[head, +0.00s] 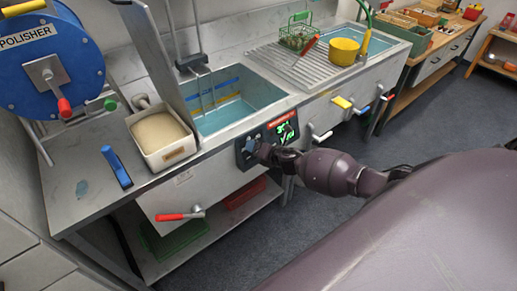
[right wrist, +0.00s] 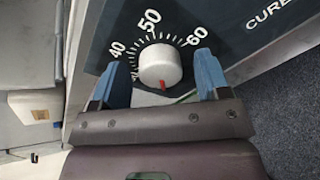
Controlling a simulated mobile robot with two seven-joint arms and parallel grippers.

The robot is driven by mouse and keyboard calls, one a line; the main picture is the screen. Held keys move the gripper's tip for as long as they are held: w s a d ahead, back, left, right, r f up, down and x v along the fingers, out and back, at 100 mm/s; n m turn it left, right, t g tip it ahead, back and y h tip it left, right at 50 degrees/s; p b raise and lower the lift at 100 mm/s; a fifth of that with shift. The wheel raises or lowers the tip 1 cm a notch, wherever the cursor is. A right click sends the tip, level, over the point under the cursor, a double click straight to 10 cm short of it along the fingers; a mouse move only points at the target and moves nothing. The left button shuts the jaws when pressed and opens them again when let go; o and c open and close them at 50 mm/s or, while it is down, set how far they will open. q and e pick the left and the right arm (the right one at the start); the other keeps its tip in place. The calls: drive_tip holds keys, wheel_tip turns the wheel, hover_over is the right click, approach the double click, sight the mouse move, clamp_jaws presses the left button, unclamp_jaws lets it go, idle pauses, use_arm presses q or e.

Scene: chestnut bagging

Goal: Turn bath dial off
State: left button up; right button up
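The bath dial (right wrist: 160,66) is a round white knob with a red mark on its lower edge, in the right wrist view. A scale with 40, 50 and 60 curves around its upper side. My right gripper (right wrist: 160,78) is open, with a blue finger on each side of the knob and gaps visible between. In the head view my right gripper (head: 264,153) is at the dark control panel (head: 284,130) on the sink front and covers the dial. The panel has a green-lit display. The water bath (head: 225,116) is behind it. My left gripper is not in view.
A white tub (head: 172,153) and a blue-handled tool (head: 117,167) are on the counter left of the panel. A red-handled lever (head: 180,216) sticks out below. A yellow pot (head: 343,51) and a green basket (head: 297,36) stand on the drainboard.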

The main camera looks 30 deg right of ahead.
drive_tip(key=shift+s, duration=0.1)
drive_tip(key=p+v, duration=0.2)
drive_tip(key=v, duration=0.8)
drive_tip(key=shift+s, duration=0.3)
drive_tip(key=shift+r, duration=0.1)
